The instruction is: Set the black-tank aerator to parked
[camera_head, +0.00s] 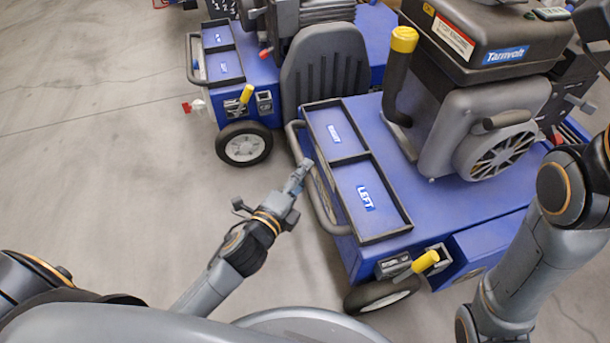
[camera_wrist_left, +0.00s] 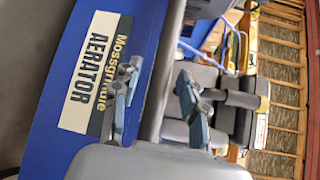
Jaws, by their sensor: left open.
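The near blue aerator (camera_head: 480,210) has a dark tank (camera_head: 490,40) marked Tarnvolt over a grey engine. A yellow-tipped lever (camera_head: 425,261) sits at its lower front corner beside metal brackets. A grey tubular handle (camera_head: 318,190) runs along its left end. My left gripper (camera_head: 298,178) is open just left of this handle. In the left wrist view, the open fingers (camera_wrist_left: 157,95) straddle a grey bar (camera_wrist_left: 165,75) in the picture; I cannot tell whether they touch it. My right gripper is out of view.
A second blue aerator (camera_head: 262,75) with its own yellow lever (camera_head: 246,94) stands behind, close to the near one. A dark seat back (camera_head: 325,70) rises between them. Bare concrete floor (camera_head: 90,150) is open at left. Trays (camera_head: 369,198) top the near deck.

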